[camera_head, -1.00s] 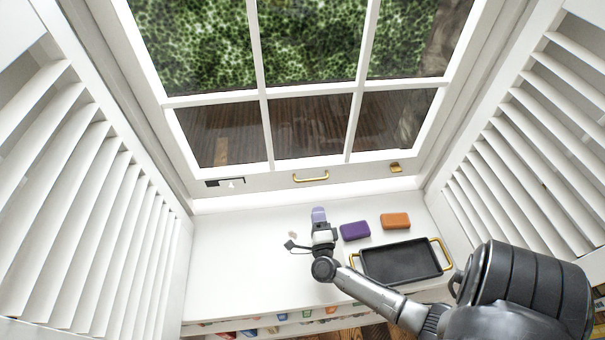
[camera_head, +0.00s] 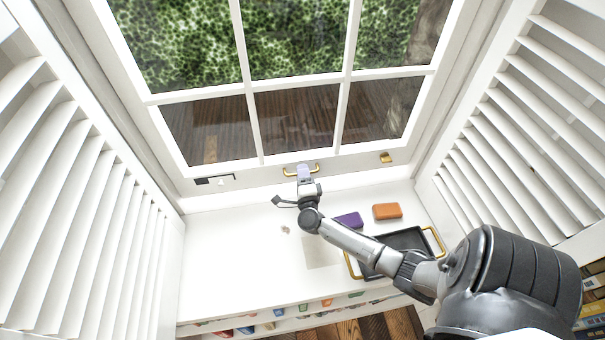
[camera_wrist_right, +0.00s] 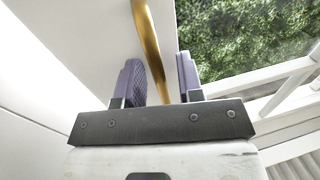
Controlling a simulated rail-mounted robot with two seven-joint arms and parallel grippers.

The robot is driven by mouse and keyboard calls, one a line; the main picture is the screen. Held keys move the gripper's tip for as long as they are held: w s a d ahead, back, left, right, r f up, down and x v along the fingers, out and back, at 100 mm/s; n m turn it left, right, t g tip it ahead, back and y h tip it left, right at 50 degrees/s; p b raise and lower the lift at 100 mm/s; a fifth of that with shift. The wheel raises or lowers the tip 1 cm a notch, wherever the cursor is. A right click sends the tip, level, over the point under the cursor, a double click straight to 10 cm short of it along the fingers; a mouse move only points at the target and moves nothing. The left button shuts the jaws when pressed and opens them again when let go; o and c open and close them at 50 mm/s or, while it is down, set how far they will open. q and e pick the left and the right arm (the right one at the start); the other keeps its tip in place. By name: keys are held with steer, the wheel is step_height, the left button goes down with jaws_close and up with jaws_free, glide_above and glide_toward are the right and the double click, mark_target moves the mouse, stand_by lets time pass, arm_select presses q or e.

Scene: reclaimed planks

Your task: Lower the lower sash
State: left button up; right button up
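The lower sash (camera_head: 245,177) is a white frame with dark panes, and its bottom rail lies just above and behind the white sill. A brass handle (camera_head: 315,168) is fixed at the middle of that rail. My right gripper (camera_head: 304,170) is at the handle and hides part of it. In the right wrist view the brass bar (camera_wrist_right: 149,42) passes between the two purple-grey fingers (camera_wrist_right: 158,82). Gaps show on both sides of the bar, so the gripper is open around it. My left gripper is in neither view.
A purple block (camera_head: 348,219), an orange block (camera_head: 387,211) and a black tray (camera_head: 405,239) with brass handles stand on the sill under and beside my right arm. A brass latch (camera_head: 386,157) sits on the rail. Louvred shutters (camera_head: 75,200) flank both sides. The sill's left part is clear.

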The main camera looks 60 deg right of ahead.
steer(key=shift+c, duration=0.2)
jaws_close()
steer(key=shift+f, duration=0.1)
